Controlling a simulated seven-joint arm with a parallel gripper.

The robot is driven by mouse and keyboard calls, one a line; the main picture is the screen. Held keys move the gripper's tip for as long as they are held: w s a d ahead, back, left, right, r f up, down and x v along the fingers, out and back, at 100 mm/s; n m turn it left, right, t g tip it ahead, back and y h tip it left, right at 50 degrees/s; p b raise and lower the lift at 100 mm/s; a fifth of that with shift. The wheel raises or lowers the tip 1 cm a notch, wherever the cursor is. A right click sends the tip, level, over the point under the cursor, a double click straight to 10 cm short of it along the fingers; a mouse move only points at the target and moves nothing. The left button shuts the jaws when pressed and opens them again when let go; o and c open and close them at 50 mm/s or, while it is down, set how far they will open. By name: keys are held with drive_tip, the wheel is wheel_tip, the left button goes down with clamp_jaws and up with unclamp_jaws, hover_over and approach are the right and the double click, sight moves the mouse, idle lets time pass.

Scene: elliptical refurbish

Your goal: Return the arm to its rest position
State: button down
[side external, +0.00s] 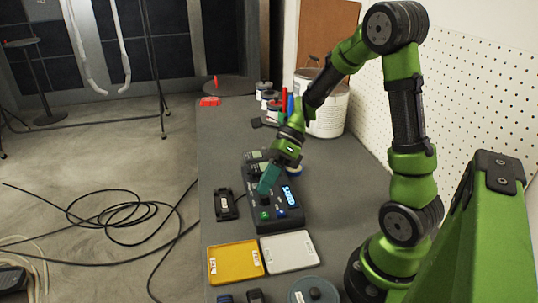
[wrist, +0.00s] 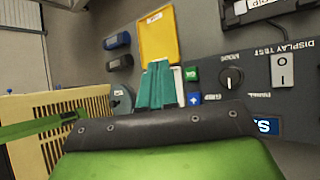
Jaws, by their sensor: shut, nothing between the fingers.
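My gripper (side external: 266,186) hangs at the end of my green and black arm, pointing down over a dark control box (side external: 290,217) on the grey bench. Its teal fingers are together and hold nothing. The box has a blue display, a green button and a blue button. In the wrist view the teal fingers (wrist: 154,88) are close beside the green and blue buttons of the control box (wrist: 250,72), which also shows a knob and a white switch. I cannot tell whether the fingertips touch the box.
A yellow tray (side external: 235,262) and a white tray (side external: 290,251) lie in front of the box. A small black device (side external: 226,205) lies left of it. Cans and a white bucket (side external: 328,113) stand behind. A pegboard wall (side external: 475,85) bounds the right.

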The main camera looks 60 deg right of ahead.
drive_tip(key=shift+d+f+n, duration=0.15)
drive_tip(key=shift+n, duration=0.25)
drive_tip(key=n, duration=0.1)
drive_tip(key=s+n+h, duration=0.1)
drive_tip(key=n, duration=0.2)
drive_tip(key=shift+s+d+f, duration=0.2)
drive_tip(key=shift+s+f, duration=0.1)
drive_tip(key=shift+s, duration=0.05)
drive_tip(key=s+a+r+n+t+h, duration=0.2)
drive_tip(key=s+r+n+t+h, duration=0.1)
drive_tip(key=r+n, duration=0.4)
drive_tip(key=s+a+r+n+t+h, duration=0.2)
drive_tip(key=r+n, duration=0.4)
drive_tip(key=n, duration=0.7)
drive_tip(key=shift+s+a+r+t+h, duration=0.4)
drive_tip(key=shift+a+h, duration=0.1)
drive_tip(key=shift+a, duration=0.35)
